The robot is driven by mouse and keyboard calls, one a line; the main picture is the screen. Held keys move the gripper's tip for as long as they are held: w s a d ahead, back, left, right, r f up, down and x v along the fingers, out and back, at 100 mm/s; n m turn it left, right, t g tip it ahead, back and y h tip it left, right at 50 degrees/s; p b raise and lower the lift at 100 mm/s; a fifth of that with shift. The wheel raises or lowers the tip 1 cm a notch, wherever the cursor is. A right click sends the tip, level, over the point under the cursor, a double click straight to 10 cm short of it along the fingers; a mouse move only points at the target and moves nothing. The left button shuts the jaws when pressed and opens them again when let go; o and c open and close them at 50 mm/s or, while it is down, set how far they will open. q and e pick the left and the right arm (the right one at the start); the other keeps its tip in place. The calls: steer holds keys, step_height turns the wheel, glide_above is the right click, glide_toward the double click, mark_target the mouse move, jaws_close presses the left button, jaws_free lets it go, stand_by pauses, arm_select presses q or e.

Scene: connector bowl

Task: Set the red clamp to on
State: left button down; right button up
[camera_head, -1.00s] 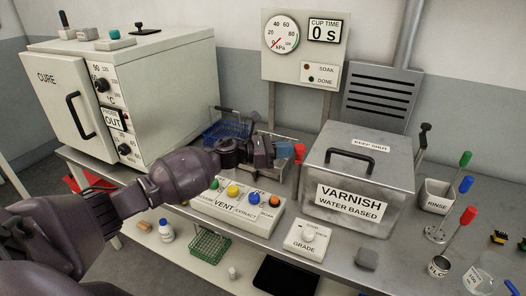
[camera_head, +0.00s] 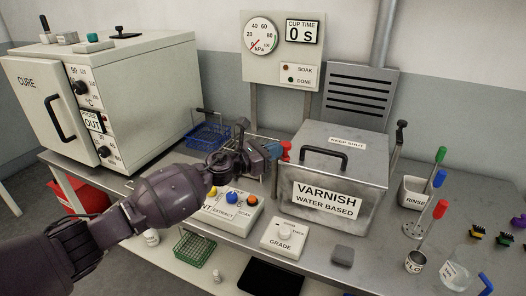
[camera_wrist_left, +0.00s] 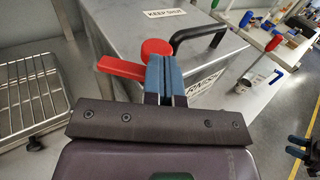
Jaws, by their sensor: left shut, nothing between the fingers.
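The red clamp (camera_head: 286,150) is at the left side of the varnish tank (camera_head: 372,197). In the left wrist view it shows as a flat red lever (camera_wrist_left: 120,67) and a round red knob (camera_wrist_left: 155,46). My left gripper (camera_head: 275,151) is shut and empty, its blue fingertips (camera_wrist_left: 165,72) together. In the left wrist view the fingertips overlap the clamp between lever and knob. I cannot tell whether they touch it. The clamp's lower part is hidden.
The tank's lid has a black handle (camera_head: 324,151). A panel with coloured buttons (camera_head: 240,212) lies below my left gripper, and a grade dial (camera_head: 284,236) beside it. A wire rack (camera_wrist_left: 30,100) is left of the tank. The cure oven (camera_head: 150,80) stands at the left.

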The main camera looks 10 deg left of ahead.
arm_select(q)
steer(key=shift+w+d, duration=0.2)
steer(key=shift+d, duration=0.7)
steer(key=shift+w+d+b, duration=0.3)
steer(key=shift+w+d, duration=0.05)
steer(key=shift+d, duration=0.3)
steer(key=shift+w+d+b, duration=0.25)
steer(key=shift+w+d, duration=0.05)
steer(key=shift+d, duration=0.3)
steer(key=shift+w+d, duration=0.1)
arm_select(e)
steer(key=shift+d+f, duration=0.25)
steer(key=shift+f, duration=0.5)
steer(key=shift+w+r, duration=0.1)
